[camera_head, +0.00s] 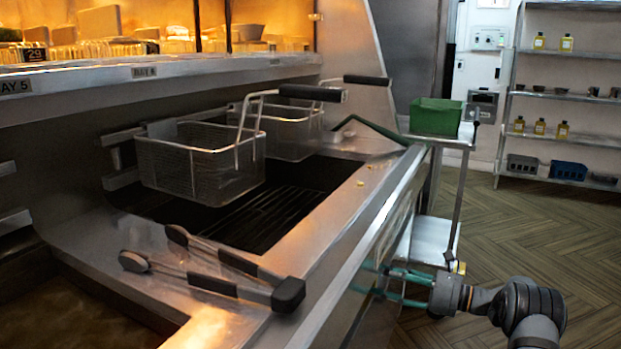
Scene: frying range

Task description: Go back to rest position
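My gripper (366,279) has green fingers and is at the lower right, in front of the fryer counter's front edge. It points left toward the counter front. Its two fingers look spread apart, with nothing visible between them. My grey arm enters from the lower right corner. The gripper appears below the counter top and apart from the baskets and tongs. Whether the fingertips touch the counter front, I cannot tell.
Two wire fry baskets (178,166) (288,138) hang over the fryer well. Tongs (215,283) with black ends lie on the steel counter (330,222). A green bin (435,117) stands on a side trolley (462,140). Shelves (570,99) stand at the back right. Floor at right is clear.

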